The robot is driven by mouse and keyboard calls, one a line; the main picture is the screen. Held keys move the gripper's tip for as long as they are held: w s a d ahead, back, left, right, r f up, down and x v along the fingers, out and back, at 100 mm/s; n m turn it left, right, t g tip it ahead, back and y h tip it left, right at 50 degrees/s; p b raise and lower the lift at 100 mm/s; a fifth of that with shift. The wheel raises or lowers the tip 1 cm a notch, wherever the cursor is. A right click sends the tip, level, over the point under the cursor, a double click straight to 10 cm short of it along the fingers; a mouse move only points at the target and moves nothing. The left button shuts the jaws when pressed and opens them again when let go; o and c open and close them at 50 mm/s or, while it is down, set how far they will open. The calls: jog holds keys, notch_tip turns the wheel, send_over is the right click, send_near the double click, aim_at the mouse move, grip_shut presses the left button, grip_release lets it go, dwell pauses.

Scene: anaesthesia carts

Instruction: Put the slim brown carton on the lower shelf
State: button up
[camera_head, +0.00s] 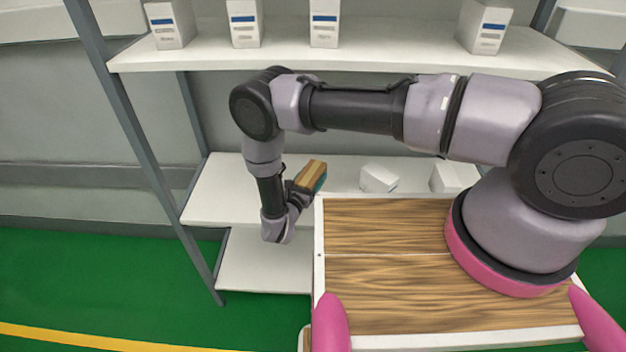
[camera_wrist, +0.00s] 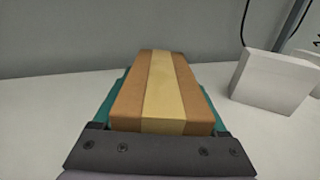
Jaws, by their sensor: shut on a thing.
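The slim brown carton (camera_head: 311,174) has a paler tape band along its length. My gripper (camera_head: 304,185) is shut on it, with teal finger pads on both sides in the wrist view. The carton fills the middle of the wrist view (camera_wrist: 162,90), pointing away from the gripper. It is over or just above the white lower shelf (camera_head: 225,190), which also shows in the wrist view (camera_wrist: 50,110). I cannot tell whether the carton touches the shelf.
A white box (camera_head: 378,179) stands on the lower shelf right of the carton, near it in the wrist view (camera_wrist: 275,82). Another white box (camera_head: 445,178) is farther right. The upper shelf (camera_head: 370,45) holds several white boxes. The shelf left of the gripper is clear.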

jog(key=shift+f, duration=0.65)
jog(key=o, duration=1.4)
jog(key=shift+f, duration=0.15)
jog(key=shift+o, duration=0.2)
jog(key=shift+s+a, duration=0.15)
jog(key=shift+s, duration=0.05)
jog(key=v, duration=1.1)
jog(key=shift+s+a, duration=0.1)
jog(key=shift+s, duration=0.2)
jog(key=shift+s+a, duration=0.1)
